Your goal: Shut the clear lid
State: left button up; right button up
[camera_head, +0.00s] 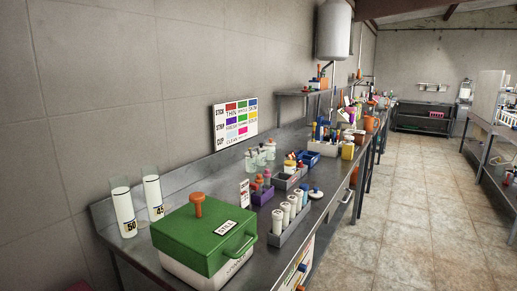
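I cannot make out a clear lid in the head view. The nearest lidded thing is a white box (185,273) on the metal bench, with a green lid (203,240) sitting on it. The green lid looks closed, is opaque, and carries an orange knob (197,204), a handle and a small label. Several small clear vessels (262,156) stand farther back against the wall, too small to tell whether any has a lid. Neither of my grippers is in view.
Two clear cylinders (124,212) marked 50 and 45 stand left of the box. A grey rack of white bottles (290,218), a purple holder (262,194) and a blue tray (307,158) crowd the bench (165,180). The tiled floor (400,220) to the right is clear.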

aim_at(265, 157)
jog(key=i+l+u, duration=0.15)
jog(key=i+l, duration=1)
jog(key=l, duration=0.1)
